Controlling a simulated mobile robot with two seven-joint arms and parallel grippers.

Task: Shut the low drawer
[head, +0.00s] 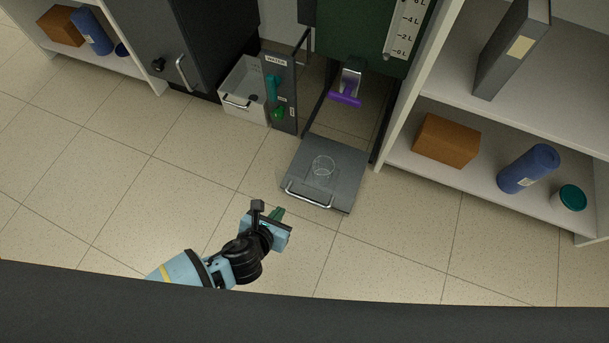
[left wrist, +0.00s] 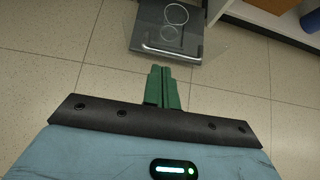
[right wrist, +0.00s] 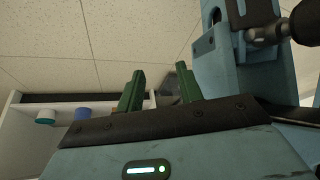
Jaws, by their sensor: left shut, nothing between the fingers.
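The low drawer (head: 345,190) is a dark grey slab with a pale bar handle (head: 308,196) on its front edge. It stands out from the foot of the rig over the floor. A clear round glass (head: 322,166) stands on it. My left gripper (head: 279,213) is shut and empty, in front of the drawer and a little left, apart from the handle. In the left wrist view its closed green fingers (left wrist: 162,85) point toward the drawer front (left wrist: 150,28). My right gripper (right wrist: 158,88) shows only in the right wrist view, its fingers apart with nothing between them.
A white bin (head: 242,100) with a handle stands left of the rig, beside a dark panel (head: 283,105) with coloured valves. A purple-handled lever (head: 345,99) hangs above the drawer's rear. White shelves (head: 520,190) with a brown box (head: 446,140) stand right. The floor in front is clear.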

